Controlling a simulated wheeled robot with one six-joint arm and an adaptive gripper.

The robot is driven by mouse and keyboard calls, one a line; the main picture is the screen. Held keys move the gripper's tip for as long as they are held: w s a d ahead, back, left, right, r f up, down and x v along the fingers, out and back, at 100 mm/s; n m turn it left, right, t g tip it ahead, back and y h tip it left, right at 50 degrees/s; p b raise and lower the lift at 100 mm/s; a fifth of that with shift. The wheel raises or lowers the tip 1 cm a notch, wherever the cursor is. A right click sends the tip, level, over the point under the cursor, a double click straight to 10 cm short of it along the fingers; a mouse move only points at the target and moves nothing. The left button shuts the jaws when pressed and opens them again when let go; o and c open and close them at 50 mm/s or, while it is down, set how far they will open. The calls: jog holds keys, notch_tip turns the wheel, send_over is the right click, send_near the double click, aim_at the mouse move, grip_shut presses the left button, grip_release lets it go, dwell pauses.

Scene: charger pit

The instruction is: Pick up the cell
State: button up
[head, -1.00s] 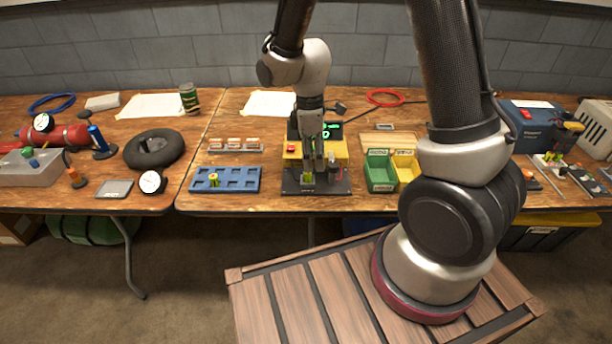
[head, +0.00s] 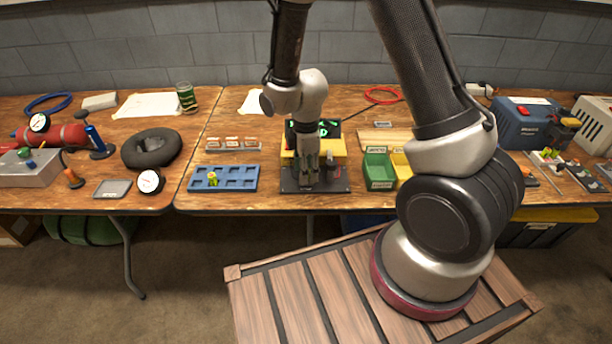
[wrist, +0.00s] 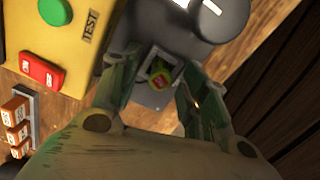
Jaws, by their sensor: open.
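The cell (wrist: 160,74), green and yellow with a reddish end, stands in a dark square socket in the wrist view. In the head view it is hidden behind my gripper. My gripper (head: 309,181) is low over the dark base plate (head: 338,187) of the yellow tester (head: 338,147). In the wrist view my gripper (wrist: 165,72) is open, with one finger on each side of the cell. I cannot tell whether either finger touches it. A similar green and yellow cell (head: 213,179) stands in the blue tray (head: 242,186) to the left.
A dark round knob (wrist: 215,14) stands close to the right finger in the wrist view. Green (head: 380,178) and yellow (head: 401,170) bins sit right of the tester. A small rack (head: 233,148) stands behind the blue tray.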

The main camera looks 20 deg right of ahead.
grip_shut()
jog(key=shift+r, duration=0.1)
